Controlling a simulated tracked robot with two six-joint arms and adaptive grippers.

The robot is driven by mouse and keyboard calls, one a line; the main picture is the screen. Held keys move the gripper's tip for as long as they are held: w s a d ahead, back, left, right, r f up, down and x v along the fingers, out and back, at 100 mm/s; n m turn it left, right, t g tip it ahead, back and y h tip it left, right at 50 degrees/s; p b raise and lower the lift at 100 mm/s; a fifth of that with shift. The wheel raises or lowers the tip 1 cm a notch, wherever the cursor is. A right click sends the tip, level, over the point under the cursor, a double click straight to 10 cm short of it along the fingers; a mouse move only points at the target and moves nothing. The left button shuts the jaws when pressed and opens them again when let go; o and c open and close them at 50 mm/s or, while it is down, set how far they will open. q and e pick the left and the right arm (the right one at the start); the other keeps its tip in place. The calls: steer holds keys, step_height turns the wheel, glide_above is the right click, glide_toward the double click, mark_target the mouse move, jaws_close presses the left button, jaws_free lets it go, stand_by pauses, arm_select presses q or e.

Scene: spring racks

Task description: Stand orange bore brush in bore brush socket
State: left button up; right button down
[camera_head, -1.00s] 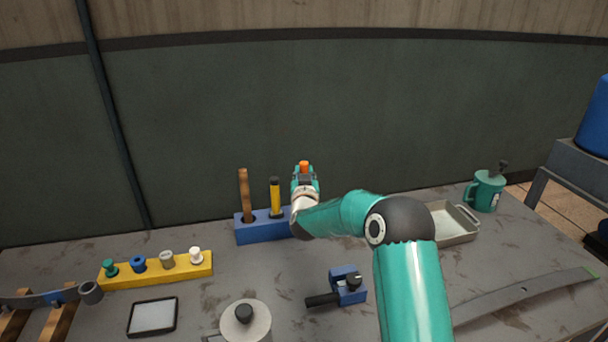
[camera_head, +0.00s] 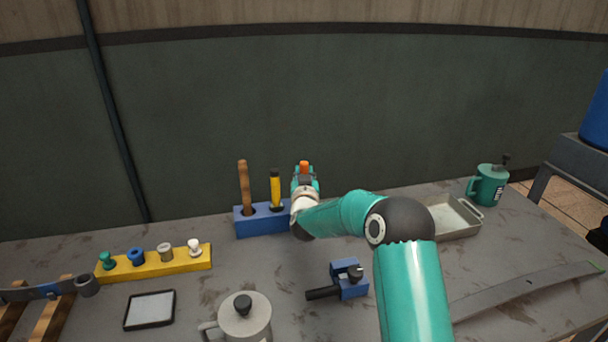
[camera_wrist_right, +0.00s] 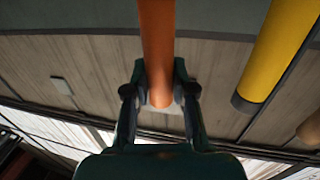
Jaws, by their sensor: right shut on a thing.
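The orange bore brush (camera_head: 305,164) shows as a short orange end above my right gripper (camera_head: 305,178) in the head view. In the right wrist view the orange brush handle (camera_wrist_right: 157,50) stands between the two fingers of my right gripper (camera_wrist_right: 158,90), which is shut on it. The blue rack block (camera_head: 262,220) holds a brown wooden handle (camera_head: 244,187) and a yellow handle (camera_head: 275,190). My right gripper is at the right end of this block and hides that end, so the socket and the brush's lower end cannot be seen. My left gripper is not in view.
A yellow rack (camera_head: 155,263) with several coloured pieces stands at the left. A blue clamp-like tool (camera_head: 348,283), a lidded grey pot (camera_head: 245,322) and a black-framed pad (camera_head: 150,310) are in front.

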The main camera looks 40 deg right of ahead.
steer(key=c, duration=0.9)
jaws_free()
steer(key=shift+s, duration=0.1)
steer(key=shift+v, duration=5.95)
